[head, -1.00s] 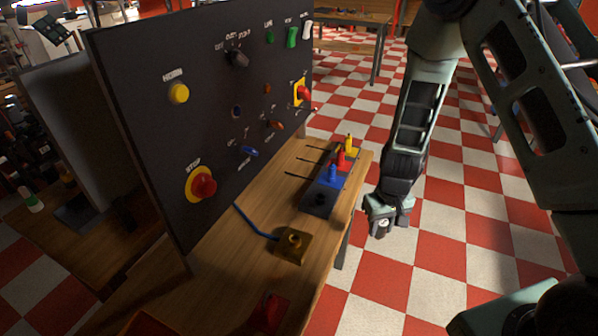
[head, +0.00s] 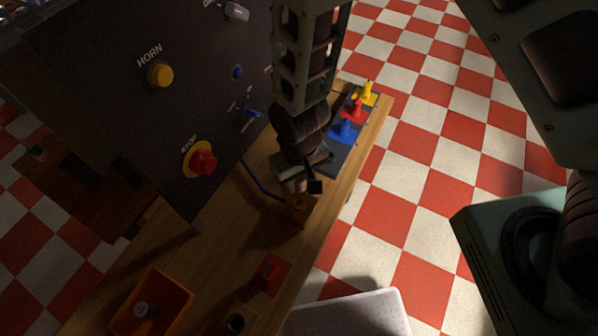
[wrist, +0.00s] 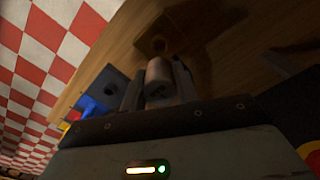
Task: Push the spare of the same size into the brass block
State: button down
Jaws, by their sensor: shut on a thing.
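The brass block (head: 300,211) stands on the wooden bench with a blue cable running to it. My gripper (head: 296,185) is just above it in the head view and hides part of its top. In the wrist view my gripper (wrist: 158,88) is shut on a short grey cylinder (wrist: 159,72), with a finger on each side. The brass block (wrist: 155,42) shows beyond the cylinder's end, dim and blurred. I cannot tell whether the cylinder touches the block or how it lines up with the hole.
A dark control panel (head: 110,95) with a red stop button (head: 203,162) stands left of my arm. A strip with blue, red and yellow plugs (head: 357,108) lies behind. An orange tray (head: 178,292) holding a grey piece, and a red pad (head: 274,275), lie in front.

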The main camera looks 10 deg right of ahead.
aim_at(299, 192)
jog(key=shift+r, duration=0.15)
jog(key=shift+f+b, duration=2)
jog(key=shift+f, duration=0.8)
jog(key=shift+f, duration=0.1)
jog(key=shift+f+b, duration=0.9)
jog(key=shift+f, duration=0.35)
jog(key=c, duration=1)
grip_release()
jog(key=shift+r, duration=0.2)
notch_tip(299, 192, up, 17)
jog(key=shift+r+b, duration=0.1)
jog(key=shift+b, duration=0.95)
